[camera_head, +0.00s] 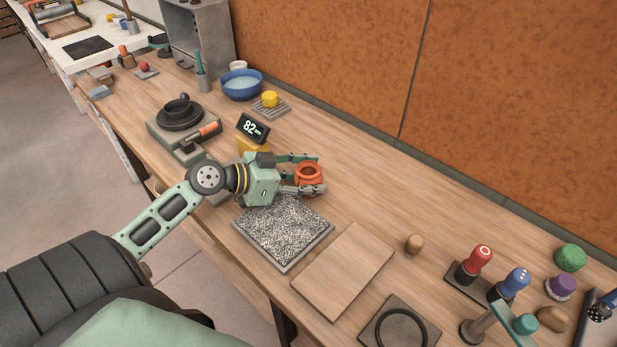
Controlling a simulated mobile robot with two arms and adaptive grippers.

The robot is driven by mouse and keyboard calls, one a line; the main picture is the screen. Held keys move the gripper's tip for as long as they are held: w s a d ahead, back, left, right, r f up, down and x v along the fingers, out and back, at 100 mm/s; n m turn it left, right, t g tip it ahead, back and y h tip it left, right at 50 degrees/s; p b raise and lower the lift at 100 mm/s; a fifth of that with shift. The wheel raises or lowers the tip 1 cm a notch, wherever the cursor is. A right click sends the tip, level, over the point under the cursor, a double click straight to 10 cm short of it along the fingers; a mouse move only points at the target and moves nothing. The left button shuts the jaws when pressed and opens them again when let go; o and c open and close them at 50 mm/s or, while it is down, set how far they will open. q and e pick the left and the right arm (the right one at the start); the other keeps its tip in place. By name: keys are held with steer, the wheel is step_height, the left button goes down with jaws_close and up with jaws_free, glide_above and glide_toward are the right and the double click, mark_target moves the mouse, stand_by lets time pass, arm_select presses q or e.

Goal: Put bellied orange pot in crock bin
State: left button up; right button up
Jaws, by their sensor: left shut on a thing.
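The bellied orange pot (309,170) is between the fingers of my left gripper (317,173), near the middle of the workbench. The gripper is shut on it, one finger on its far side and one on its near side. The pot's round open mouth faces up, and its lower part is partly hidden by the near finger. I cannot make out a crock bin in this view. My right gripper is not in view.
A speckled slab (283,232) lies just in front of the gripper, with a wooden board (343,272) to its right. Stamps (480,260) and a green ball (570,257) crowd the right end. Bench right of the pot is clear.

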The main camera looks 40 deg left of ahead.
arm_select(q)
steer(key=o, duration=1.3)
steer(key=shift+f, duration=0.1)
